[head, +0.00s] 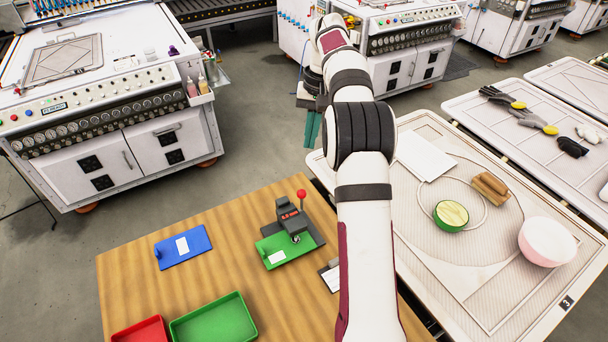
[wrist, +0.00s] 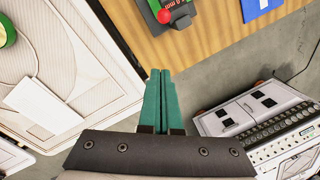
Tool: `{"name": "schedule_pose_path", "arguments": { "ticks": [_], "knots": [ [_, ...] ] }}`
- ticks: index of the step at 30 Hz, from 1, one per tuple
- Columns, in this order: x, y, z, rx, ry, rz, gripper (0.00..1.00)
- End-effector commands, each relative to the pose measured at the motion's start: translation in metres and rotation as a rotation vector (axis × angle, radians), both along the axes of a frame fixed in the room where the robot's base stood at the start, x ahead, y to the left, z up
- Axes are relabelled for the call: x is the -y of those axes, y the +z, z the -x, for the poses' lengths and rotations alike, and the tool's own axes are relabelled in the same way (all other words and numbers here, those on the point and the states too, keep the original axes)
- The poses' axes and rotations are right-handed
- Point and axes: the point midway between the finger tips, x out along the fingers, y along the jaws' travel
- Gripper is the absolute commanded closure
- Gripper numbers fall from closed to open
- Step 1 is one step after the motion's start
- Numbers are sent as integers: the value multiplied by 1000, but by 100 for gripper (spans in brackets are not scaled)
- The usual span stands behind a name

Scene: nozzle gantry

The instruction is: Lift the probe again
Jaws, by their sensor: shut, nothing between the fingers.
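The thing that looks like the probe is a dark grey device (head: 290,218) with red markings and a red ball (head: 301,194) on a thin stalk. It stands upright on a green plate (head: 277,258) with a white label, on the wooden table. The red ball (wrist: 164,16) and part of the device show at the top of the wrist view. My gripper (wrist: 159,73) has teal fingers pressed together with nothing between them. In the head view my gripper (head: 312,133) hangs past the table's far edge, apart from the device and partly hidden by my arm.
A blue plate (head: 184,247) lies left of the device on the wooden table (head: 232,281). A green tray (head: 213,320) and red tray (head: 142,330) are at the front. A light panel (head: 497,292) at right holds a pink bowl (head: 547,241) and a green bowl (head: 452,216).

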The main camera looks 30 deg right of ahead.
Motion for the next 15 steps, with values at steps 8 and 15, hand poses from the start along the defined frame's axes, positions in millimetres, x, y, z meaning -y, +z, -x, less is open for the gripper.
{"name": "schedule_pose_path", "arguments": {
  "ticks": [8, 15],
  "knots": [
    [-9, -61, -1, -3, 1, -2, 100],
    [-26, -79, 20, 0, 0, 0, 100]
  ]
}}
